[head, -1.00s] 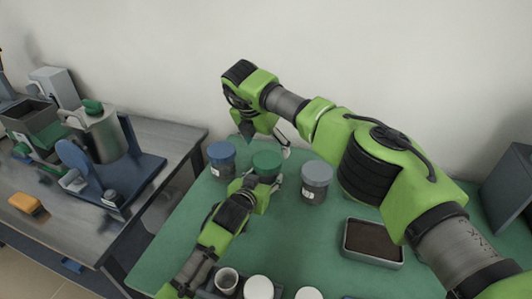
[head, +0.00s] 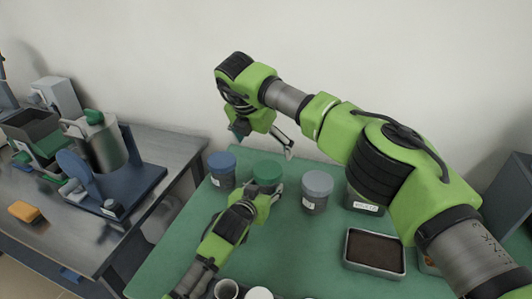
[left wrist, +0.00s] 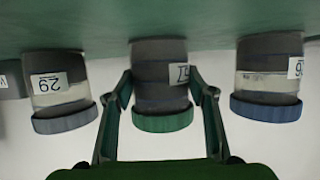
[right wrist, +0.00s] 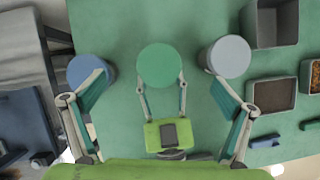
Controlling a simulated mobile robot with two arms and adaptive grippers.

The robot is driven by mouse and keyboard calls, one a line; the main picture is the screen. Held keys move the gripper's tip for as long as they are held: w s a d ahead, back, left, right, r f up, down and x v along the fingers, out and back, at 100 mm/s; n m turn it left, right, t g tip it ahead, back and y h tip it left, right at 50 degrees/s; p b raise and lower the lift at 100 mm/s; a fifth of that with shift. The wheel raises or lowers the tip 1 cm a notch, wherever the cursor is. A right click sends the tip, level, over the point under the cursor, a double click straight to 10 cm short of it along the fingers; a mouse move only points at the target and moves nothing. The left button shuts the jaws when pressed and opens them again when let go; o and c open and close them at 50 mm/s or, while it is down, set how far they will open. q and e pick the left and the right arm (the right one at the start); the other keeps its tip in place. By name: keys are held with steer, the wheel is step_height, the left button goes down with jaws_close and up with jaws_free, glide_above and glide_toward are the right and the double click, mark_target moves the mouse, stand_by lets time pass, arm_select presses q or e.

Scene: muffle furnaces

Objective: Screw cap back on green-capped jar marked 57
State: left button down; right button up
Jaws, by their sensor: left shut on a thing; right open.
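The green-capped jar (head: 267,172) stands upright on the green table between a blue-capped jar (head: 222,170) and a grey-capped jar (head: 316,192). Its green cap (right wrist: 160,65) sits on top; how tight it is cannot be told. My left gripper (left wrist: 162,95) is shut around the jar's body below the cap. The jar's label (left wrist: 181,74) is turned sideways and partly cut off, so its number is unclear. My right gripper (right wrist: 160,100) is open and empty above the jar, with the green cap between its spread fingers in the right wrist view.
The neighbouring jars stand close on both sides, also in the left wrist view. A tray of dark material (head: 374,252) and a labelled container (head: 364,204) stand to the right. White-topped containers are at the near edge. A metal bench (head: 60,232) with equipment is at left.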

steer(key=v, duration=0.7)
steer(key=shift+s+r, duration=0.15)
steer(key=shift+r, duration=0.1)
steer(key=shift+a, duration=0.1)
arm_select(q)
steer(key=c, duration=0.9)
jaws_free()
steer(key=shift+o, duration=0.2)
steer(key=shift+s, duration=0.1)
steer(key=v, duration=1.1)
steer(key=shift+s, duration=0.4)
steer(key=shift+a+r, duration=0.1)
steer(key=shift+r, duration=0.05)
